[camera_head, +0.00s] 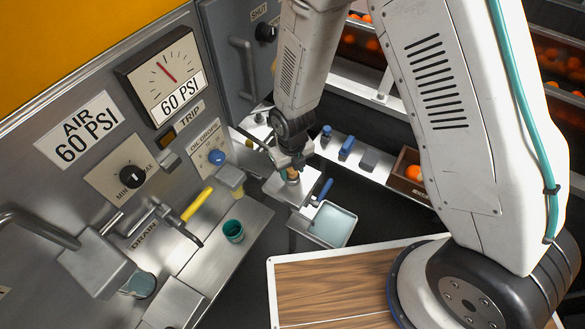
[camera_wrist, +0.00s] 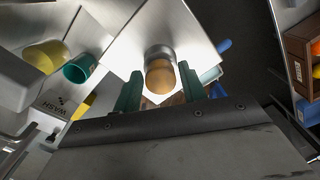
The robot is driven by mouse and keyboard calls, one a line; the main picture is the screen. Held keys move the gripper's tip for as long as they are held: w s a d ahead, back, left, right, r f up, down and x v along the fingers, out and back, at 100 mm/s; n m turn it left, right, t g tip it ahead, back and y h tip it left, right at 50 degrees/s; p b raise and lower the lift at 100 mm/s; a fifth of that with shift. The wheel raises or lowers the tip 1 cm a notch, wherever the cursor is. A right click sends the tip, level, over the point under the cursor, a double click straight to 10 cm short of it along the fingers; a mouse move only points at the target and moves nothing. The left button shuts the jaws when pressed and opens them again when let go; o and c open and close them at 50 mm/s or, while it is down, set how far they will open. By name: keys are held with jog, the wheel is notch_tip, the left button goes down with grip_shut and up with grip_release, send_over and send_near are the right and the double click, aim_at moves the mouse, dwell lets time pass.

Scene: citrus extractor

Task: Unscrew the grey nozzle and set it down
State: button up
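A grey cylinder (camera_wrist: 160,54) with a brown, rounded part (camera_wrist: 160,77) at its near end stands out from a pale metal plate in the wrist view; the grey part looks like the nozzle. My gripper (camera_wrist: 159,80) has its two green fingers apart, one on each side of the brown part, with a gap showing on both sides. In the head view my gripper (camera_head: 291,165) is right above this brown part and the plate (camera_head: 310,180). The gripper hides much of the nozzle there, and its thread cannot be seen.
A pale blue tray (camera_head: 333,224) and a blue handle (camera_head: 322,192) are close by on the right. A green cup (camera_head: 233,231) stands on the metal shelf at left, near a yellow-handled lever (camera_head: 197,204). A wooden board (camera_head: 335,285) lies in front.

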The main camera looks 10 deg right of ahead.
jog(key=shift+m, duration=0.9)
jog(key=shift+m, duration=0.8)
jog(key=shift+m, duration=0.9)
jog(key=shift+m, duration=0.8)
